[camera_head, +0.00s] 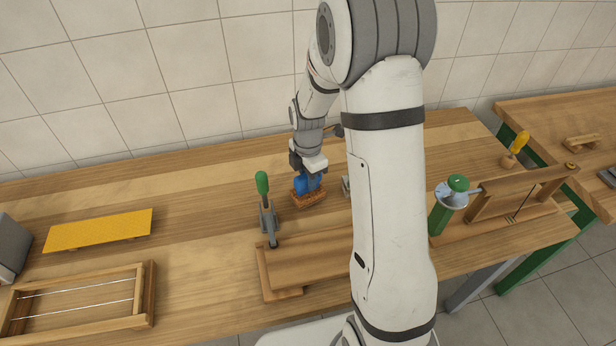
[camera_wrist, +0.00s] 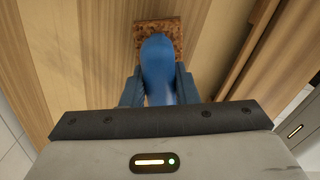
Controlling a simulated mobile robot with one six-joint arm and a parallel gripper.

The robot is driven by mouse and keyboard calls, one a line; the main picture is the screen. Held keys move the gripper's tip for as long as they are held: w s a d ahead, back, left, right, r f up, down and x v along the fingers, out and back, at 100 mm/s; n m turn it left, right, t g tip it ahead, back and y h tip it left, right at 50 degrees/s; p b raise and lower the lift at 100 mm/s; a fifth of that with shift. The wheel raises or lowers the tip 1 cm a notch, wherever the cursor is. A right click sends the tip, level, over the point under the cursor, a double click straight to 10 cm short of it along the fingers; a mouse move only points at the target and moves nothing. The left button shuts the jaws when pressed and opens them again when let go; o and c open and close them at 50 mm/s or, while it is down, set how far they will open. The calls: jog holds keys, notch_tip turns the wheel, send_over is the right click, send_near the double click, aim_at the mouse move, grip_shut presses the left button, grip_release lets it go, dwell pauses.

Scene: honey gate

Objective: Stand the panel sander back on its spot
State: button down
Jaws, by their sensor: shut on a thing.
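The panel sander has a blue body (camera_head: 309,183) on a brown, rough-looking base (camera_head: 308,198). In the head view it is near the middle of the wooden table, just right of a green-handled clamp. My gripper (camera_head: 305,175) is above it, shut on the blue body. In the wrist view the blue body (camera_wrist: 158,68) sits between the two fingers (camera_wrist: 158,88), with the brown base (camera_wrist: 180,32) beyond it. The base is at or close to the tabletop; I cannot tell if it touches. No marked spot for it can be made out.
The green-handled clamp (camera_head: 266,205) stands left of the sander on a wooden fixture (camera_head: 312,262). A yellow board (camera_head: 98,231) and a wire-strung frame (camera_head: 80,292) lie at left. A green-topped tool (camera_head: 449,205) and wooden gate fixture (camera_head: 515,205) are at right. My arm hides the middle.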

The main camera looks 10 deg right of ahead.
jog(key=shift+f+b, duration=0.8)
jog(key=shift+f, duration=0.2)
dwell(0.3)
jog(key=c, duration=1.1)
grip_release()
jog(key=shift+o, duration=0.2)
jog(key=shift+r+p, duration=2.65)
jog(key=shift+r, duration=1.4)
